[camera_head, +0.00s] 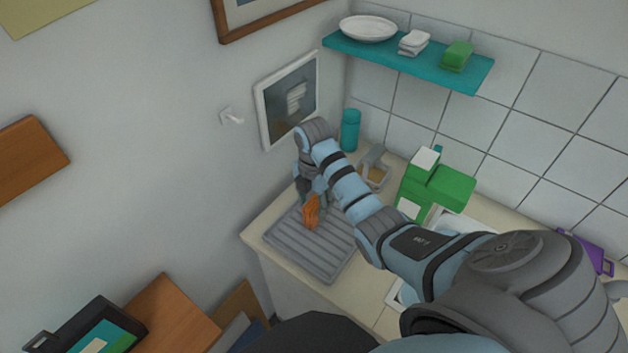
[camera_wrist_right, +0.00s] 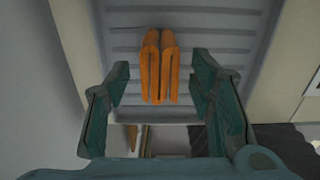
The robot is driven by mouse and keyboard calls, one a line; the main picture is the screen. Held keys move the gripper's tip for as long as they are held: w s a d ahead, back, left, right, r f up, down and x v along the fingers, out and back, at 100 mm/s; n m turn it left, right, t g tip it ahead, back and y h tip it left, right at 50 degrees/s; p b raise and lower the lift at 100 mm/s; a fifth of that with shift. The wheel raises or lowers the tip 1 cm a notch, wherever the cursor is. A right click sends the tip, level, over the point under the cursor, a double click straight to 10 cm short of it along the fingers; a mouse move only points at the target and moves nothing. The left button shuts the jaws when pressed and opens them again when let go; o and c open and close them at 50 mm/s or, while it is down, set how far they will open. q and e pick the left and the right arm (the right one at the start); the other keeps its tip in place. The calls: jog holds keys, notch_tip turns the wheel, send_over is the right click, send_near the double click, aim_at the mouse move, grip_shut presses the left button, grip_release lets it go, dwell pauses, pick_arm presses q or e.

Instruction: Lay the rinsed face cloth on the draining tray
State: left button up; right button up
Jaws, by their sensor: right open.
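The orange folded face cloth (camera_head: 312,212) is at the grey ridged draining tray (camera_head: 290,250), over its back part in the head view. In the right wrist view the cloth (camera_wrist_right: 160,68) shows two folds side by side against the ridges of the tray (camera_wrist_right: 215,45). My right gripper (camera_head: 311,197) is over the tray. In the wrist view its two fingers (camera_wrist_right: 160,88) are open, one on each side of the cloth, with a gap to it on both sides. The arm hides part of the sink area. My left gripper does not show.
A teal bottle (camera_head: 350,130), a small holder (camera_head: 374,172) and a green carton (camera_head: 425,185) stand behind my right arm. A teal shelf (camera_head: 410,63) is above. A white-framed picture (camera_head: 287,99) hangs on the left wall, close to my wrist.

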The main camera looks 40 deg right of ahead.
notch_tip(320, 180, up, 7)
jog(key=p, duration=0.2)
jog(key=shift+p, duration=0.35)
jog(key=shift+f, duration=0.2)
jog(key=shift+s, duration=0.1)
